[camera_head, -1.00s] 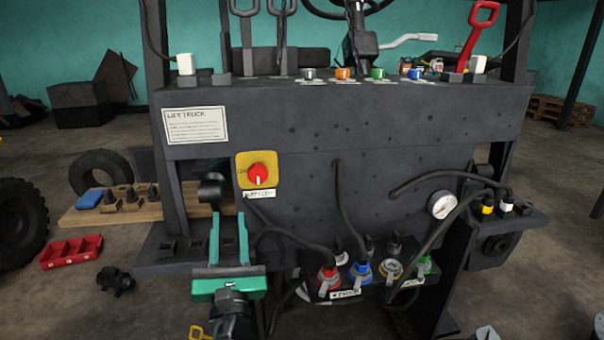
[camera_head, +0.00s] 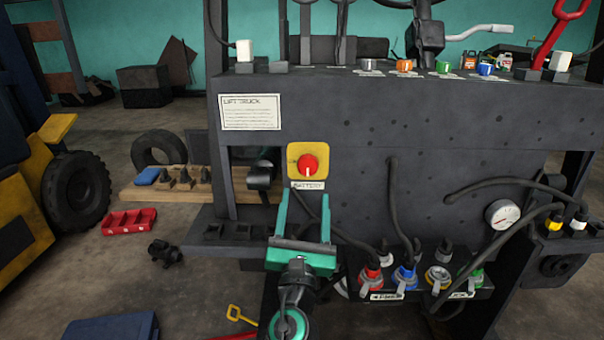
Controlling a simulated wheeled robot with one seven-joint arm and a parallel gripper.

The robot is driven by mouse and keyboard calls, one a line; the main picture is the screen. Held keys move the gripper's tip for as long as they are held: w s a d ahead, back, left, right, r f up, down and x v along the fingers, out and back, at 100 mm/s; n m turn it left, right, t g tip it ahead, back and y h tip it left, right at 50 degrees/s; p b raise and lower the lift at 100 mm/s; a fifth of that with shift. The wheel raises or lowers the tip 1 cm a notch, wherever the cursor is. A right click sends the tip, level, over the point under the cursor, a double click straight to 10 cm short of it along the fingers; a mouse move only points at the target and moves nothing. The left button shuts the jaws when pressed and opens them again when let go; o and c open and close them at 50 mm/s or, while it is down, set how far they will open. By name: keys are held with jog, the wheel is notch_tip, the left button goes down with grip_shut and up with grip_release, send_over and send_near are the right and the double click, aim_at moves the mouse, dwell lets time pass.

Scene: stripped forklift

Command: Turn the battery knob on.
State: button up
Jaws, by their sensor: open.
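The battery knob (camera_head: 308,166) is a red round knob on a yellow square plate (camera_head: 322,150), on the dark front panel of the lift truck. A white strip on the knob points down. A label reading BATTERY (camera_head: 308,185) sits just below the plate. My gripper (camera_head: 304,205) is teal, with its two fingers spread apart and nothing between them. Its fingertips appear just below the plate and label in the picture. I cannot tell how far they are from the panel.
A black lever-like part (camera_head: 262,175) stands left of the plate. Dark cables (camera_head: 393,205) hang across the panel to coloured connectors (camera_head: 405,275) at lower right. A gauge (camera_head: 502,214) is further right. A red tray (camera_head: 130,222) lies on the floor at left.

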aim_at(306, 169)
jog(key=x, duration=0.9)
jog(key=shift+w+r, duration=0.1)
jog(key=shift+r, duration=0.05)
jog(key=c, duration=1.1)
jog(key=shift+o, duration=0.2)
jog(key=shift+a, duration=0.35)
jog(key=shift+d, duration=0.1)
